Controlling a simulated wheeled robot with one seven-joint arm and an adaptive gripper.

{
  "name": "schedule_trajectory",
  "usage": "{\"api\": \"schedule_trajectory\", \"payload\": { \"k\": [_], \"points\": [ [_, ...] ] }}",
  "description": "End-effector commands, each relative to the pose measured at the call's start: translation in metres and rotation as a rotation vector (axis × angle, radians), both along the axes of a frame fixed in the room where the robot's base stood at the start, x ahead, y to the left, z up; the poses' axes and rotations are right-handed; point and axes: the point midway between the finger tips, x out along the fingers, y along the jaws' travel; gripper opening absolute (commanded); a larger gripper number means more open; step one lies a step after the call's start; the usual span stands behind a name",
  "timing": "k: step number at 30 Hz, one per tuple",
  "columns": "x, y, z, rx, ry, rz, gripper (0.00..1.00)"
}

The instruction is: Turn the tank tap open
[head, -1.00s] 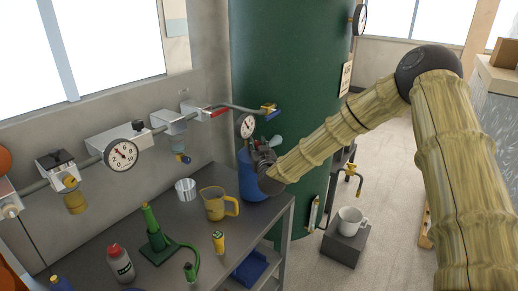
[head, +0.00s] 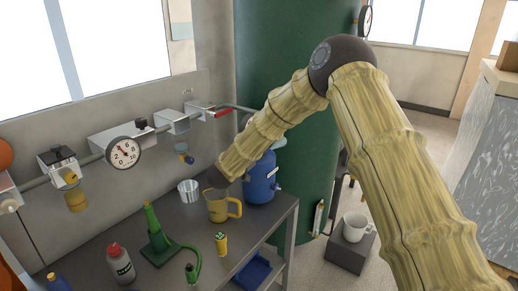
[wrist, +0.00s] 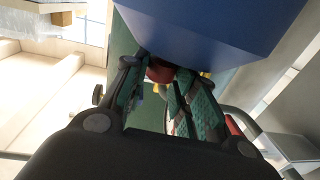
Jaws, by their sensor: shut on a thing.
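The large green tank (head: 308,160) stands behind the bench, partly hidden by my arm. It also shows between my fingers in the wrist view (wrist: 150,115). No tank tap is clearly in view in the head view; my arm covers the pipe's end and part of the tank. My gripper (wrist: 158,80) shows in the wrist view, its fingers closed in around a dark red rounded thing (wrist: 160,71). I cannot tell whether this belongs to a tap. A large blue surface hides part of the fingertips. In the head view my gripper is hidden behind my arm.
A blue canister (head: 261,180), yellow jug (head: 217,210), metal cup (head: 188,191) and green stand (head: 158,240) crowd the bench. A wall pipe carries a gauge (head: 123,153) and red lever (head: 222,112). A white mug (head: 354,227) stands on a grey block.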

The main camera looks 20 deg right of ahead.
Motion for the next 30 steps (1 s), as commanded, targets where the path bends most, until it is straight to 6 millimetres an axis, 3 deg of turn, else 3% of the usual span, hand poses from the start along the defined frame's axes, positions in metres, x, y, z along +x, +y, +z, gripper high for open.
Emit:
{"api": "schedule_trajectory", "payload": {
  "k": [21,22,25,30],
  "points": [
    [0.0022,-0.0007,0.0023,-0.001,-0.004,-0.075,0.04],
    [0.0022,-0.0007,0.0023,-0.001,-0.004,-0.075,0.31],
    [0.002,-0.0004,0.0018,-0.001,-0.004,-0.074,0.49],
    [0.0022,0.0012,0.0012,-0.001,-0.002,-0.072,0.49]
  ]
}}
